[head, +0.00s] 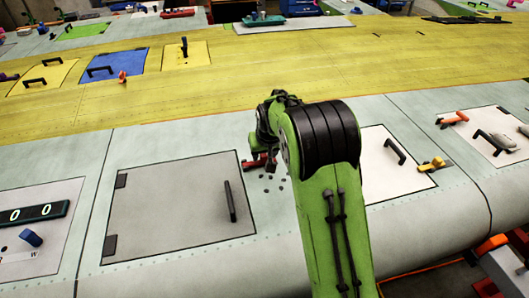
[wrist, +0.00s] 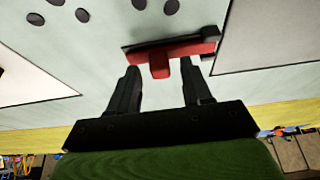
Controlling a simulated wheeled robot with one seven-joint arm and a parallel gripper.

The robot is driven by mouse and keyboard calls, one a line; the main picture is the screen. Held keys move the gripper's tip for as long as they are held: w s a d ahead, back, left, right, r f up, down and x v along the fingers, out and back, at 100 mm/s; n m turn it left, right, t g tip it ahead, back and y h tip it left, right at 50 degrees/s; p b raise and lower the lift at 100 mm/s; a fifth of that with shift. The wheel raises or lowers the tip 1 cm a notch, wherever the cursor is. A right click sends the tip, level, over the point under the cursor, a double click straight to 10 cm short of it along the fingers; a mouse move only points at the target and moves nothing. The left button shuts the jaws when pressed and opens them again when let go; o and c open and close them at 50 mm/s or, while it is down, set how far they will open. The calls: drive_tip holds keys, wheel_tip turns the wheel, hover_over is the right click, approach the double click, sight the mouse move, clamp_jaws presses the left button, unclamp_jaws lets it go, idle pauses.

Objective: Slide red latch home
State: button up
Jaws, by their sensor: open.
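The red latch (head: 256,161) sits on the pale wing skin, just right of the large grey hatch (head: 165,210). In the wrist view the red latch (wrist: 170,55) lies against a dark bar, and its short tab points toward my gripper (wrist: 163,68). My gripper's two dark fingers are open, one to each side of the tab. The tab's end is around fingertip level; I cannot tell whether either finger touches it. In the head view, my green arm hides much of the gripper.
Several dark round spots (wrist: 82,15) dot the skin beside the latch. A white panel (head: 395,165) with a black handle and a yellow latch (head: 432,164) lies right of my arm. The yellow wing band (head: 300,70) behind holds more hatches and handles.

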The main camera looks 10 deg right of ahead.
sight(252, 164)
clamp_jaws()
drive_tip(key=shift+a, duration=2.05)
drive_tip(key=shift+d, duration=0.1)
unclamp_jaws()
drive_tip(key=shift+a, duration=0.2)
drive_tip(key=shift+d, duration=0.15)
